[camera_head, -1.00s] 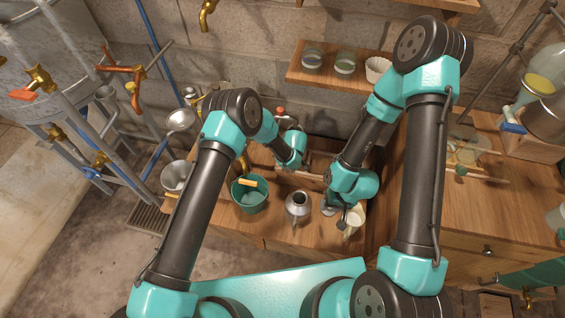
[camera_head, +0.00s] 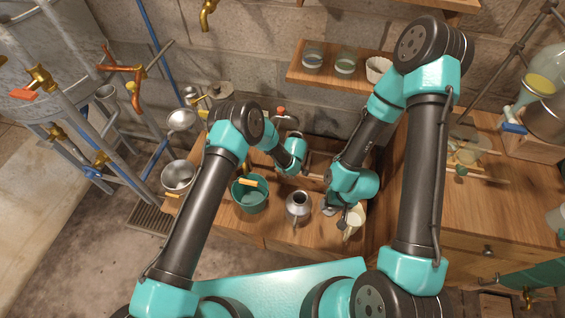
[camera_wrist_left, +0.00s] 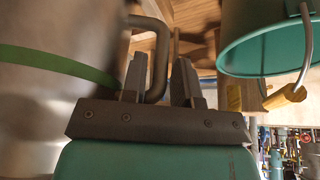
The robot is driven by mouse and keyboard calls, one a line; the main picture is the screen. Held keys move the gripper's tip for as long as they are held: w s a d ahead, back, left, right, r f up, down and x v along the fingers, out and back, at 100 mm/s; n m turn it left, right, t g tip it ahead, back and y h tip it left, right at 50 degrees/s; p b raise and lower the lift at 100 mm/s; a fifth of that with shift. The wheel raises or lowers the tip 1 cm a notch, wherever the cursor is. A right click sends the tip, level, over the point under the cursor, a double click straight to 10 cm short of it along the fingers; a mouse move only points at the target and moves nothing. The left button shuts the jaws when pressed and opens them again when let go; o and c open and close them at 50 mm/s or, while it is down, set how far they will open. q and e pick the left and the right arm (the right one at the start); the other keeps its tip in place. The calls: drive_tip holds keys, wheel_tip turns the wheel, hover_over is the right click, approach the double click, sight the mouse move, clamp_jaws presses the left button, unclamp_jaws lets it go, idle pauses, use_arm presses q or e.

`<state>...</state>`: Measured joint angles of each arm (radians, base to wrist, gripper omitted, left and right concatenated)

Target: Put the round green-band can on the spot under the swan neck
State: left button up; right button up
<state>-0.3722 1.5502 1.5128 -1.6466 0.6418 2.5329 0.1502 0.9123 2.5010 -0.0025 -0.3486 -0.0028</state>
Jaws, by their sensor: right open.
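In the left wrist view a large metal can with a green band (camera_wrist_left: 60,65) fills the left side. Its bent tube handle (camera_wrist_left: 160,45) stands between the two fingers of my left gripper (camera_wrist_left: 164,75), which are apart with space beside the tube. In the head view my left gripper (camera_head: 304,167) is small and partly hidden at the back of the bench; the can is largely hidden there by my arm. My right gripper (camera_head: 335,209) is open beside a cream jug (camera_head: 355,220). I cannot make out the swan neck or the spot under it.
A teal bucket (camera_head: 249,202) with a yellow grip stands left on the bench, and shows in the left wrist view (camera_wrist_left: 265,45). A metal jug (camera_head: 298,205) stands between it and the cream jug. A metal bowl (camera_head: 178,176) is farther left. A shelf (camera_head: 325,77) holds glass jars.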

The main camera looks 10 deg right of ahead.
use_arm(q)
drive_tip(key=shift+o, duration=1)
drive_tip(key=v, duration=1.2)
drive_tip(key=shift+r, duration=0.2)
drive_tip(key=shift+a, duration=0.1)
